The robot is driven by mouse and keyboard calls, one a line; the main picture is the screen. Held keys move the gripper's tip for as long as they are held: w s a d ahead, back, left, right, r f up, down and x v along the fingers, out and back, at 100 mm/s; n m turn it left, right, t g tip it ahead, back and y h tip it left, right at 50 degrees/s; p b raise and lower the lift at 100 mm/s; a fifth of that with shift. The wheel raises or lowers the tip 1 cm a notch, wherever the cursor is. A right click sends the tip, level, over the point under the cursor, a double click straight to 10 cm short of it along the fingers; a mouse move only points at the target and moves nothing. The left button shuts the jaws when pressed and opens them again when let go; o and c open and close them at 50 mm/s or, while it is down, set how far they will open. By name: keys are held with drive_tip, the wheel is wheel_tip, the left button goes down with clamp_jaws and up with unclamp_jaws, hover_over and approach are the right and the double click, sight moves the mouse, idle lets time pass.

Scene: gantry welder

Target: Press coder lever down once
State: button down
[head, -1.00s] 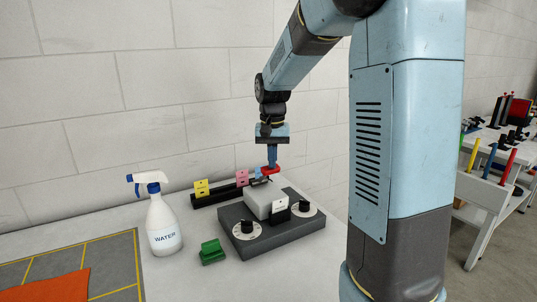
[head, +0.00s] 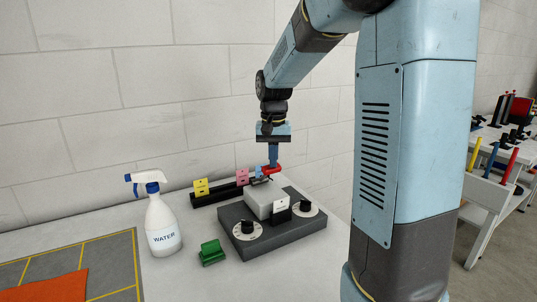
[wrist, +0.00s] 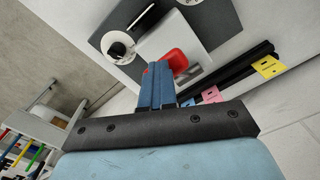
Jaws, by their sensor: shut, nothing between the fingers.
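The coder (head: 285,227) is a dark grey base with a light grey block and two black knobs on white dials. Its red lever (head: 274,168) is at the back of the block; in the wrist view the red part (wrist: 176,61) shows just past my fingertips. My gripper (head: 273,163) points down, shut and empty, with its blue fingers at the red lever. They seem to touch or almost touch it; I cannot tell which. The fingers hide part of the lever.
A white water spray bottle (head: 162,225) and a green block (head: 212,252) stand left of the coder. A black rail (head: 217,197) with yellow and pink tags runs behind it. An orange cloth (head: 55,288) lies on a grey mat (head: 122,262). The wall is close behind.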

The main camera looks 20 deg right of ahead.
drive_tip(key=shift+w+a+r, duration=0.1)
drive_tip(key=shift+w+r, duration=0.1)
drive_tip(key=shift+r, duration=0.1)
drive_tip(key=shift+s+r, duration=0.2)
drive_tip(key=shift+r, duration=3.85)
drive_tip(key=s+f+n+t, duration=0.2)
drive_tip(key=s+t, duration=0.3)
drive_tip(key=s, duration=1.8)
drive_tip(key=shift+s+n+t, duration=0.3)
drive_tip(key=shift+s+n, duration=0.1)
drive_tip(key=shift+n, duration=0.5)
